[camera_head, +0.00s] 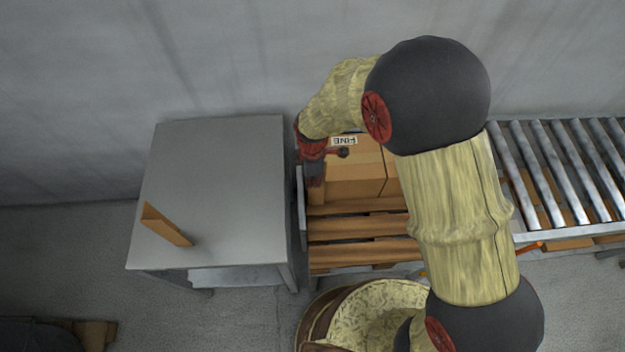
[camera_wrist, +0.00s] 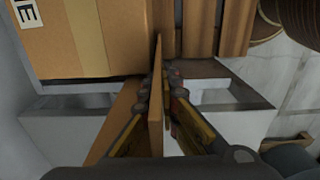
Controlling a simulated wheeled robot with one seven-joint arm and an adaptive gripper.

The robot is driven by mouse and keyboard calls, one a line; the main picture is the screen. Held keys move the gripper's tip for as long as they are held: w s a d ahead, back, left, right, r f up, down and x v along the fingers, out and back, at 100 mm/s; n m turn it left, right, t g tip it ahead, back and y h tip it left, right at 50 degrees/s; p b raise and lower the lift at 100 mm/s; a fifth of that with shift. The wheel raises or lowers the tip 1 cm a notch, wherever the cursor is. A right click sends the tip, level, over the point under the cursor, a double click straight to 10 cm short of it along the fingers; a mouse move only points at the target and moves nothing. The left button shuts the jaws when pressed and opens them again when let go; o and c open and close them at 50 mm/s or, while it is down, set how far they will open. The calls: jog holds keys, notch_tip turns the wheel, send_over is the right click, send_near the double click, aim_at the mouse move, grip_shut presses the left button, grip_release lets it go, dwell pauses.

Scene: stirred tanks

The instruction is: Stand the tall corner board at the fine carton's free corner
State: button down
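The fine carton (camera_head: 355,178), a brown box with a FINE label, sits on the wooden pallet. It also shows at the upper left of the wrist view (camera_wrist: 105,45), with part of its label and a tape strip. My gripper (camera_head: 315,180) is beside the carton's near left corner. In the wrist view its fingers (camera_wrist: 158,98) are closed on both sides of a thin brown corner board (camera_wrist: 157,130). One flange lies between the fingers and the other spreads left. The board is right by the carton's edge; I cannot tell if they touch. Its lower end is hidden.
The slatted pallet (camera_head: 358,228) has bare slats in front of the carton. A roller conveyor (camera_head: 545,172) is at right. A round, tub-like thing (camera_head: 318,315) stands at the bottom.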

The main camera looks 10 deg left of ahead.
jog(key=shift+f, duration=0.1)
jog(key=c, duration=2.5)
grip_release()
jog(key=shift+f, duration=0.1)
jog(key=shift+c, duration=0.2)
jog(key=o, duration=0.4)
jog(key=shift+o, duration=0.5)
jog(key=shift+r, duration=0.2)
notch_tip(320, 180, up, 12)
jog(key=p, duration=0.3)
jog(key=shift+p, duration=0.3)
